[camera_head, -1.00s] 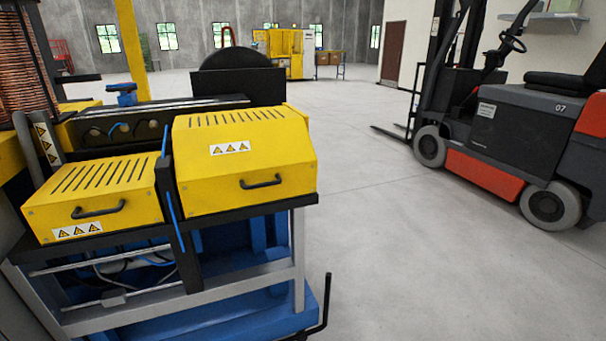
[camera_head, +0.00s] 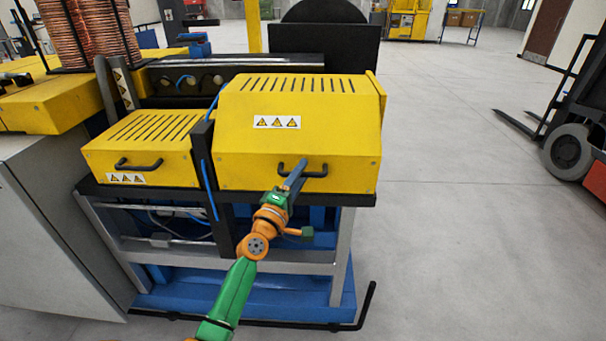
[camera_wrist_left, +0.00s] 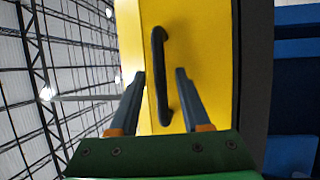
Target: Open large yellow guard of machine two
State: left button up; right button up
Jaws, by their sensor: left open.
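The large yellow guard (camera_head: 300,115) of the machine is closed, with vent slots on top, a warning label and a black handle (camera_head: 318,174) on its front. My left gripper (camera_head: 296,180) is at the left part of this handle. In the left wrist view the gripper (camera_wrist_left: 158,88) is open, its two fingers on either side of the black handle (camera_wrist_left: 159,60) in the picture. I cannot tell whether the fingers touch it. The yellow guard (camera_wrist_left: 205,50) fills the middle of that view. My right gripper does not show.
A smaller yellow guard (camera_head: 146,140) with its own handle sits to the left. A dark post with a blue hose (camera_head: 207,185) stands between the guards. A bent black bar (camera_head: 368,300) sticks out low at the right. A forklift (camera_head: 580,140) stands at right; the floor between is clear.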

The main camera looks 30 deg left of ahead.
pick_arm(q)
jog(key=shift+w+f, duration=0.1)
jog(key=shift+w, duration=0.3)
jog(key=shift+s, duration=0.2)
jog(key=c, duration=0.3)
grip_shut()
jog(key=shift+r, duration=0.25)
dwell(0.4)
